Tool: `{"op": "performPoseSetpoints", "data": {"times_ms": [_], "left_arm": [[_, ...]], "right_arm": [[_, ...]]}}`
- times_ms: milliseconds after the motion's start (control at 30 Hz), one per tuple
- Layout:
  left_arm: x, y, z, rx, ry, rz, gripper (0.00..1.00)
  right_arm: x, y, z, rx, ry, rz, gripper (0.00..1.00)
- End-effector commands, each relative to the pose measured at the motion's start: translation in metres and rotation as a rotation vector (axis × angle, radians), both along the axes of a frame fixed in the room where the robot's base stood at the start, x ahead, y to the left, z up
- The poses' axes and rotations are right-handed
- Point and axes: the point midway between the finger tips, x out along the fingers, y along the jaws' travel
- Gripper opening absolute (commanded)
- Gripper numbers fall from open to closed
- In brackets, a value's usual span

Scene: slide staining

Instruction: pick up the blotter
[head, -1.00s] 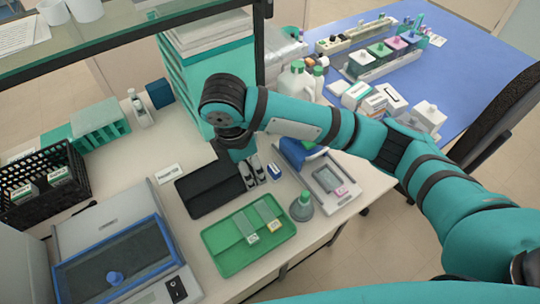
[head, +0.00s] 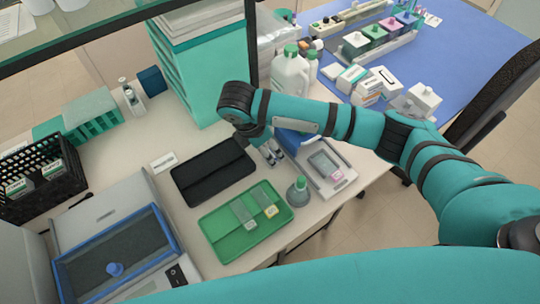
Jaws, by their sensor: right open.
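My right gripper (head: 271,153) points down at the bench, with its silver fingers apart, between the black folder-like case (head: 213,170) and the grey device (head: 325,169). The small blue-and-white object that looks most like the blotter does not show clearly now; the fingers are over its place and largely hide it. I cannot tell whether they touch it. My left gripper is out of view.
A green tray (head: 218,236) with slides lies in front of the gripper, and a grey bottle with a green top (head: 298,191) stands to its right. White jugs (head: 290,75) and a teal drawer stack (head: 190,85) stand behind. The bench's front edge is close.

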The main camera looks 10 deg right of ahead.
Motion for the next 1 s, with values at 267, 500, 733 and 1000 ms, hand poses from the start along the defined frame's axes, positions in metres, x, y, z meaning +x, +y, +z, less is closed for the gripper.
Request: {"op": "performPoseSetpoints", "data": {"times_ms": [267, 500, 733, 1000], "left_arm": [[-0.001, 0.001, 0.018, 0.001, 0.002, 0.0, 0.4], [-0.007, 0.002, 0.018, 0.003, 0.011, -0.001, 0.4], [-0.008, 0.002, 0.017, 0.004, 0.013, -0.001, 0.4], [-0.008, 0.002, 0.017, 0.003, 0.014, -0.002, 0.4]], "right_arm": [[0.003, -0.007, -0.031, -0.002, 0.002, -0.003, 0.71], [0.005, -0.012, -0.051, 0.0, -0.001, -0.001, 0.71], [0.005, -0.012, -0.051, 0.0, -0.001, -0.001, 0.63], [0.005, -0.012, -0.051, 0.0, -0.001, -0.001, 0.28]]}}
